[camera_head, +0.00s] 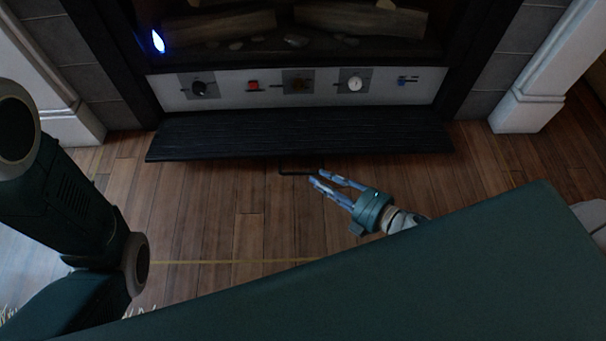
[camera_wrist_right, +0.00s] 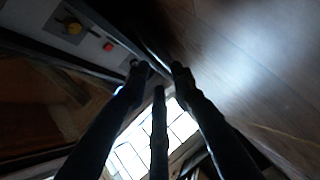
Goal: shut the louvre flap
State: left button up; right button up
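The louvre flap (camera_head: 300,134) is a wide, dark, ribbed panel under the fireplace's control strip. It is open, folded out flat above the wood floor. A thin dark handle (camera_head: 299,173) sticks out below its front edge. My right gripper (camera_head: 318,177) is low over the floor, with its fingertips beside the right end of the handle. The fingers look a little apart, with nothing seen between them; whether they touch the handle I cannot tell. In the right wrist view the dark fingers (camera_wrist_right: 158,72) point toward a dark edge. My left gripper is not in view.
Above the flap is a light control strip (camera_head: 225,103) with several knobs and switches. Logs (camera_head: 219,27) and a blue flame (camera_head: 158,41) are behind it. White pillar bases (camera_head: 527,112) stand at both sides. The wood floor (camera_head: 215,215) in front is clear.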

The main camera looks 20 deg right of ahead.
aim_at(304, 172)
jog(key=b+x, duration=0.2)
jog(key=x, duration=0.4)
jog(key=shift+w+f+b, duration=0.1)
jog(key=shift+f+b, duration=0.05)
jog(key=shift+b, duration=0.15)
jog(key=shift+w+a+f, duration=0.1)
jog(key=shift+w+a, duration=0.25)
jog(key=shift+w, duration=0.25)
grip_shut()
